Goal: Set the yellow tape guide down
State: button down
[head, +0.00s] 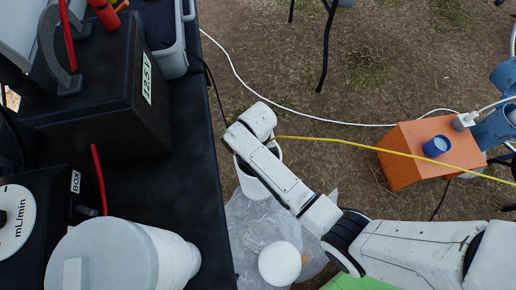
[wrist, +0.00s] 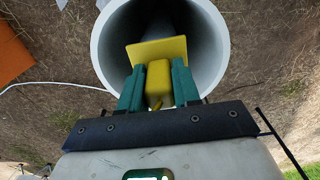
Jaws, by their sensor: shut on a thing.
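My gripper (wrist: 158,72) has two green fingers shut on the yellow tape guide (wrist: 157,50), one on each side of its block. The guide's flat plate is over the open mouth of a white pipe (wrist: 103,50) in the wrist view. I cannot tell whether the guide touches the pipe's rim. In the head view my arm covers the gripper and the guide. The white pipe (head: 247,182) shows below my arm there. A yellow tape (head: 340,141) runs right from my arm's end.
A dark table (head: 200,165) with a black box (head: 105,85) and a white container (head: 130,255) is at the left. An orange block (head: 410,172) with a blue cap (head: 436,146) is at the right. A clear plastic sheet (head: 250,235) and white lid (head: 279,263) lie by the pipe.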

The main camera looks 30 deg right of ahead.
jog(key=c, duration=0.8)
grip_release()
notch_tip(320, 180, up, 12)
jog(key=p, duration=0.3)
jog(key=shift+r, duration=0.1)
jog(key=shift+s, duration=0.1)
jog(key=s+d+r+n, duration=0.2)
jog(key=s+d, duration=0.2)
jog(key=s, duration=0.6)
jog(key=s+d+r+n+t, duration=0.1)
jog(key=s+d+r+n, duration=0.1)
jog(key=s, duration=0.7)
jog(key=shift+s+d, duration=0.35)
jog(key=shift+d, duration=0.55)
